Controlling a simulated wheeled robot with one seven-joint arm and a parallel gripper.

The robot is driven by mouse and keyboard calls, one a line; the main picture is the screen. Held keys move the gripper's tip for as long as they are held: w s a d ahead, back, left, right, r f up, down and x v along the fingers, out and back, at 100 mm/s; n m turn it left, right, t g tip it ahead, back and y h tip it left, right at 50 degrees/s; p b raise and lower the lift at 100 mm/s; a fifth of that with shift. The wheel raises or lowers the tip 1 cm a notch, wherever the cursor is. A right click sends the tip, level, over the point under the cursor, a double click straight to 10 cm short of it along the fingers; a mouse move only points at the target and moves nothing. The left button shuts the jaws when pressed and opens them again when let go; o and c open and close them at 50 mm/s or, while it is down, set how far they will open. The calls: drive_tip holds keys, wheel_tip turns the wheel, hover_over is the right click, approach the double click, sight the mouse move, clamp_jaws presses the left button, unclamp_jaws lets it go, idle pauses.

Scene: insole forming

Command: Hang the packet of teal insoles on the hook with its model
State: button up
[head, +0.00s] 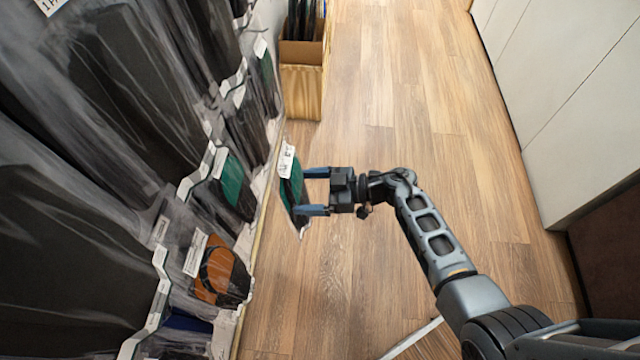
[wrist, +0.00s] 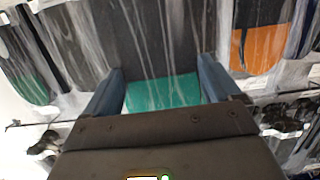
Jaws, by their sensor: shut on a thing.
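My gripper (head: 316,191) is shut on a clear packet of teal insoles (head: 294,186), gripping it by its side edges. The packet has a white label at its top and is held upright in the air, to the right of the display wall and apart from it. In the wrist view the packet's teal part (wrist: 162,93) lies between my two fingers (wrist: 162,88). On the wall, a hanging packet with a teal insole (head: 233,184) is level with the held packet. The hook behind it cannot be made out.
A packet of orange insoles (head: 215,270) hangs nearer on the wall, also in the wrist view (wrist: 255,48). Large dark packets (head: 70,235) fill the left side. The wooden floor (head: 400,90) is clear; white cabinets (head: 580,110) stand at right.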

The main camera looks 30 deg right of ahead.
drive_tip(key=shift+w+a+r+p, duration=0.2)
drive_tip(key=shift+w+a+p, duration=0.15)
drive_tip(key=shift+a+p, duration=0.3)
drive_tip(key=shift+w+a+f, duration=0.25)
drive_tip(key=shift+a, duration=0.1)
drive_tip(key=shift+r+b+x, duration=0.25)
drive_tip(key=shift+b+x, duration=0.65)
drive_tip(key=shift+x, duration=0.5)
drive_tip(key=shift+r+b+x, duration=0.2)
drive_tip(key=shift+b+x, duration=0.75)
drive_tip(key=shift+x, duration=0.45)
drive_tip(key=shift+r+b+x, duration=0.25)
drive_tip(key=shift+b+x, duration=0.65)
drive_tip(key=shift+x, duration=0.5)
drive_tip(key=shift+w+a+f, duration=0.3)
drive_tip(key=shift+w+a, duration=0.05)
drive_tip(key=shift+a, duration=0.15)
drive_tip(key=shift+f+p, duration=0.25)
drive_tip(key=shift+p, duration=0.25)
drive_tip(key=o, duration=0.8)
drive_tip(key=shift+p+v, duration=1.2)
drive_tip(key=shift+v, duration=2.65)
